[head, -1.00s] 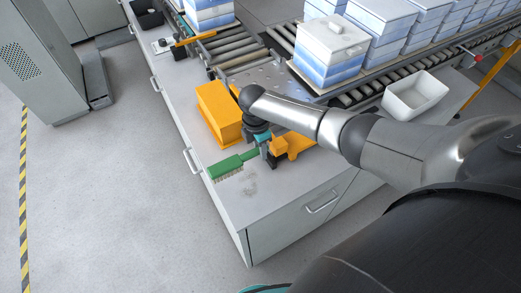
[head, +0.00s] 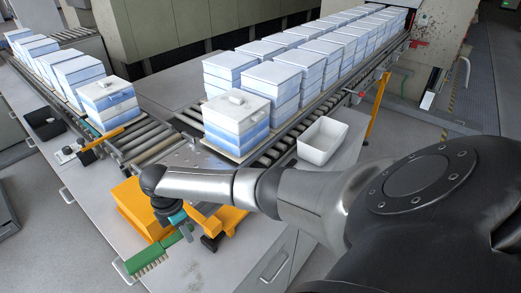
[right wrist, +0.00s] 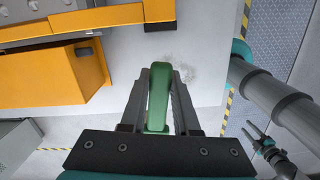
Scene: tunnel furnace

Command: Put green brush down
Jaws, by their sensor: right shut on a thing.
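The green brush (head: 152,257) has a green handle and pale bristles that point down. In the right wrist view the green handle (right wrist: 160,97) lies between the two dark fingers (right wrist: 159,112), and the bristles are hidden. I cannot tell whether the bristles touch the worktop. A small dark and teal part at the lower right (right wrist: 265,145) looks like my left gripper; its jaws are unclear.
An orange box (head: 132,206) and another orange part (head: 226,219) are close to my right gripper. A white bin (head: 322,141) stands on the worktop to the right. Roller conveyors carry blue and white stacks (head: 237,122) behind. The worktop (head: 196,266) is bare beside the brush.

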